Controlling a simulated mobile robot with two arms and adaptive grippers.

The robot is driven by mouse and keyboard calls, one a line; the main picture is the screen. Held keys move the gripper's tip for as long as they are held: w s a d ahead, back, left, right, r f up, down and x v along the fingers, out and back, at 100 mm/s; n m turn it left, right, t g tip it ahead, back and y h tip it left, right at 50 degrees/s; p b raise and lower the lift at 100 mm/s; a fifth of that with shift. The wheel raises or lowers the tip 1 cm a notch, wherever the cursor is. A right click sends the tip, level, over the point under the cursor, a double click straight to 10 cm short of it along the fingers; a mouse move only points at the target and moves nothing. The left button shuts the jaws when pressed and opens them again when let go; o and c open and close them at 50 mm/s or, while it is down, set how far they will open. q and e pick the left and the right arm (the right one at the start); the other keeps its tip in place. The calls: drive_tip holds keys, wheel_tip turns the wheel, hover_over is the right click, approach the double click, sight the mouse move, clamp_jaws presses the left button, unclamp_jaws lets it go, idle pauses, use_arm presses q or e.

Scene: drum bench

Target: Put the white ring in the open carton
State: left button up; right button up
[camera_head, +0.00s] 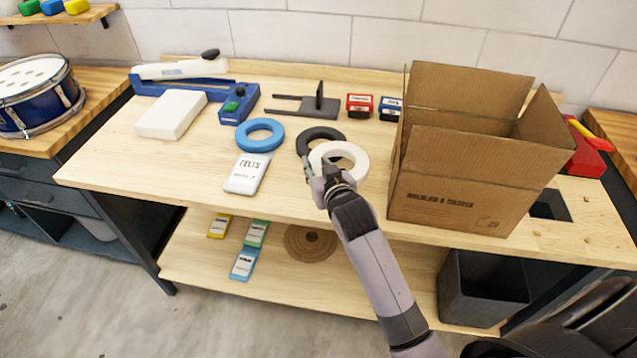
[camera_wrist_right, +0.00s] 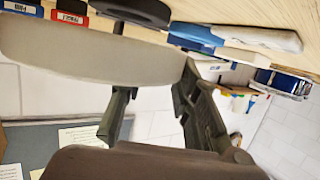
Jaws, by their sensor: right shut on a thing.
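The white ring (camera_head: 357,164) is held at its near left edge by my right gripper (camera_head: 321,176). In the head view it partly covers the black ring (camera_head: 311,136) behind it. In the right wrist view the white ring (camera_wrist_right: 85,52) is large at upper left against the fingers of my right gripper (camera_wrist_right: 150,105). The open carton (camera_head: 455,190) stands upright on the bench to the right of the ring, flaps raised; its inside floor is hidden. My left gripper is not in view.
A blue ring (camera_head: 260,134) and a white felts packet (camera_head: 248,174) lie left of my gripper. Red (camera_head: 359,104) and blue (camera_head: 390,108) small boxes and a dark metal stand (camera_head: 319,104) are behind. A square hole (camera_head: 550,205) is right of the carton.

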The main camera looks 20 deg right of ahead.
drive_tip(key=shift+f, duration=3.15)
drive_tip(key=shift+c, duration=0.2)
drive_tip(key=o, duration=0.9)
drive_tip(key=shift+f, duration=0.1)
